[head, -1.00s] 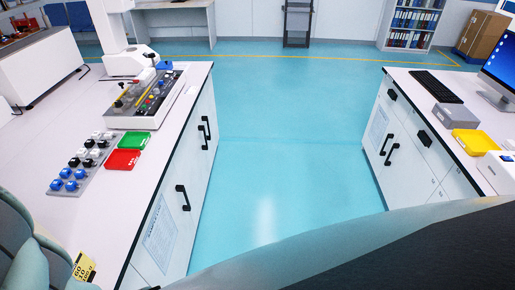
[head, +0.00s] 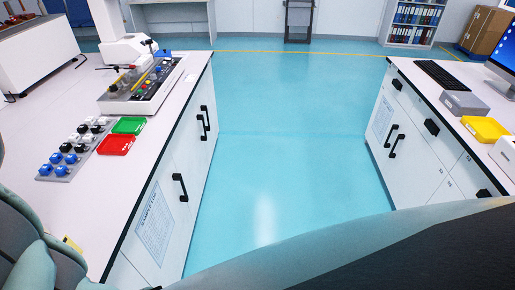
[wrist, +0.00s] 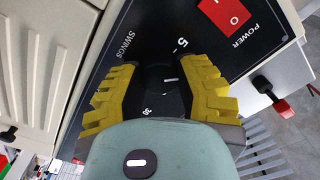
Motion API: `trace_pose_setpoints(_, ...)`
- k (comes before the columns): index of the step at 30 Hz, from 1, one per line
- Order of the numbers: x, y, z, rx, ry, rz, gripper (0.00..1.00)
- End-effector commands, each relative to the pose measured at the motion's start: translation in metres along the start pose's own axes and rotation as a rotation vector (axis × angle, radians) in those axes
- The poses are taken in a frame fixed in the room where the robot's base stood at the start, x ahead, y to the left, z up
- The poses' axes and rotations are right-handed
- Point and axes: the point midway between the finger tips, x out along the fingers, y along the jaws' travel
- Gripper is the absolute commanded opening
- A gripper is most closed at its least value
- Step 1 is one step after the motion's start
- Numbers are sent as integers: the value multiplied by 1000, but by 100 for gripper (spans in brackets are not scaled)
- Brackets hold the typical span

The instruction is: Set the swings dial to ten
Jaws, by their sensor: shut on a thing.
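In the wrist view the swings dial (wrist: 158,82) is a dark knob on a black panel marked SWINGS. It sits between the two yellow fingers of my gripper (wrist: 160,88), which are shut on it. A short white mark shows near its middle. A "5" is printed above it and a "30" shows below it. Other numbers are hidden by the fingers and the gripper body, and I cannot tell which number the dial points to. The head view does not show the dial or the fingertips.
A red POWER switch (wrist: 226,14) is on the same panel, close to the right finger. A black and red part (wrist: 275,95) sticks out at the right. In the head view, the left bench holds green (head: 128,125) and red (head: 116,145) trays.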

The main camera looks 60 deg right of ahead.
Motion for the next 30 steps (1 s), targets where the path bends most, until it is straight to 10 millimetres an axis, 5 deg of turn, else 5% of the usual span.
trace_pose_setpoints(14, 0, 2, 2, 14, -4, 3, 0)
trace_pose_setpoints(15, 0, 2, 2, 14, -4, 2, 39)
trace_pose_setpoints(24, 0, 1, 1, 14, -1, 1, 70)
trace_pose_setpoints(30, 0, 0, 0, 14, -1, 1, 70)
